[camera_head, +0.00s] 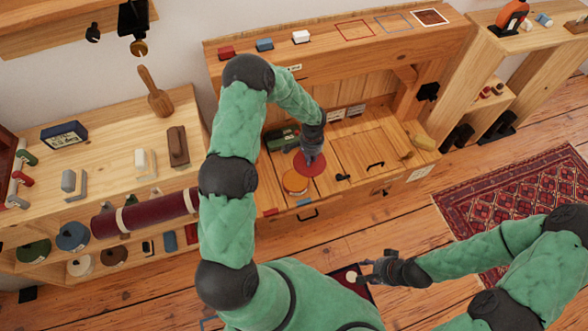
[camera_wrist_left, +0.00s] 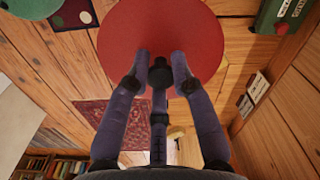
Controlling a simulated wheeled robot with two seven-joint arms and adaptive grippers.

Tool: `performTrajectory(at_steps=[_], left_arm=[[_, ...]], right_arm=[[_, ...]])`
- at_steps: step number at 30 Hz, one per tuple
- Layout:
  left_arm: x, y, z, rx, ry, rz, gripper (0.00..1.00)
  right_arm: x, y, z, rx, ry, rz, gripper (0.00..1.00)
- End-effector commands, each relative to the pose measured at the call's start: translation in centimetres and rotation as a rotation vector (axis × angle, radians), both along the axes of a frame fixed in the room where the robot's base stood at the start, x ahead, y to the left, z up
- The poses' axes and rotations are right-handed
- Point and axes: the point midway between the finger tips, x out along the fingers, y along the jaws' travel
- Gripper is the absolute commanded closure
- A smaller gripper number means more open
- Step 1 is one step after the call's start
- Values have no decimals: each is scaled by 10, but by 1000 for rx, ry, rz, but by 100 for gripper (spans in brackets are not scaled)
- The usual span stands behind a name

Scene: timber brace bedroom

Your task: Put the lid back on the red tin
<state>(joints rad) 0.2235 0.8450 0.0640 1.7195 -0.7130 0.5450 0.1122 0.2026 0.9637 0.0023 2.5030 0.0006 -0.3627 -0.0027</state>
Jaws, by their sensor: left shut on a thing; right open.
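My left gripper (camera_head: 313,154) points down over the wooden bench and is shut on a flat red disc, the lid (camera_head: 311,166). The lid fills the upper middle of the left wrist view (camera_wrist_left: 160,40), with the fingers on its centre; the grasped part is hidden by the fingers. A round orange-topped thing (camera_head: 295,182) sits on the bench just left of and in front of the lid, partly overlapped by it. I cannot make out red tin walls under the lid. My right gripper (camera_head: 372,273) is open, low at the front, beside a dark red panel (camera_head: 350,283) with a pale round spot.
A green box (camera_head: 281,138) lies behind the lid on the bench. The bench top (camera_head: 352,160) to the right is mostly clear, with a dark handle (camera_head: 376,165). A raised back shelf holds small blocks (camera_head: 301,37). A side table (camera_head: 105,150) with tools stands left.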

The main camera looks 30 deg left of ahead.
Motion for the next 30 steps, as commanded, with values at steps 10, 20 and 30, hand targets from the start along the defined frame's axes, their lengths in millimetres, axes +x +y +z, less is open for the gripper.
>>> performTrajectory(at_steps=[10, 20, 30], left_arm=[[4, 52, -111, -4, 4, -172, 100], [1, 63, -138, -5, 2, -218, 100], [1, 62, -158, -6, 2, -217, 100]], right_arm=[[0, 0, -2, 0, 0, 0, 53], [0, 0, -4, 0, 1, 0, 53], [0, 0, -15, 0, 1, 0, 53]])
